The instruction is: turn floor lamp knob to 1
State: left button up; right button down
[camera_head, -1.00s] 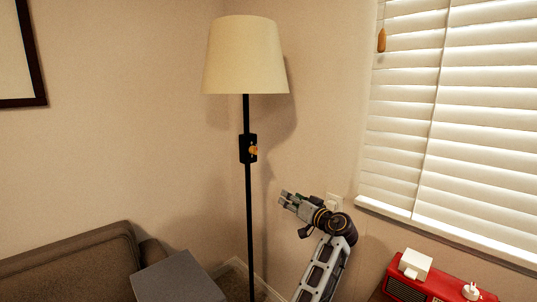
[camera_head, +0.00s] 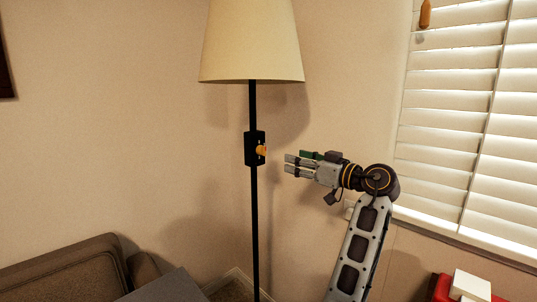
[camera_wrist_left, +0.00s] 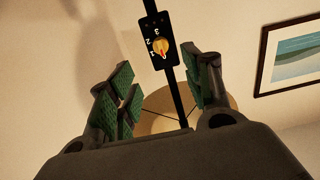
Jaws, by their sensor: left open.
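The floor lamp has a cream shade (camera_head: 252,40) and a thin black pole (camera_head: 255,215). A black switch plate on the pole carries an orange knob (camera_head: 262,150). In the left wrist view the knob (camera_wrist_left: 160,46) has a red pointer, and the plate (camera_wrist_left: 147,24) has the numerals 1, 2 and 3. The pointer sits toward the plate's lower side, apart from the numerals; its exact setting is unclear. My left gripper (camera_head: 290,163) is open and empty, just right of the knob and slightly lower, not touching it. Its green-padded fingers (camera_wrist_left: 162,88) spread either side of the pole in the wrist view. My right gripper is not in view.
A brown sofa (camera_head: 65,272) and a grey surface (camera_head: 168,287) lie low at the left. Window blinds (camera_head: 455,120) are on the right. A red item (camera_head: 441,288) with a white box (camera_head: 470,286) is at the lower right. The wall behind the lamp is bare.

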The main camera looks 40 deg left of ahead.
aim_at(262, 151)
pick_arm(q)
jog(key=shift+d, duration=0.1)
jog(key=shift+a, duration=0.2)
jog(key=w+a, duration=0.1)
jog(key=a, duration=1.2)
jog(key=shift+a+b, duration=0.2)
jog(key=shift+b, duration=0.2)
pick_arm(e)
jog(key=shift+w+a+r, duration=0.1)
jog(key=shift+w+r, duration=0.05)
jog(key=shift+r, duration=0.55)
pick_arm(q)
jog(key=c, duration=1)
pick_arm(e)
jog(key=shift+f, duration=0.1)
pick_arm(q)
jog(key=shift+c, duration=0.2)
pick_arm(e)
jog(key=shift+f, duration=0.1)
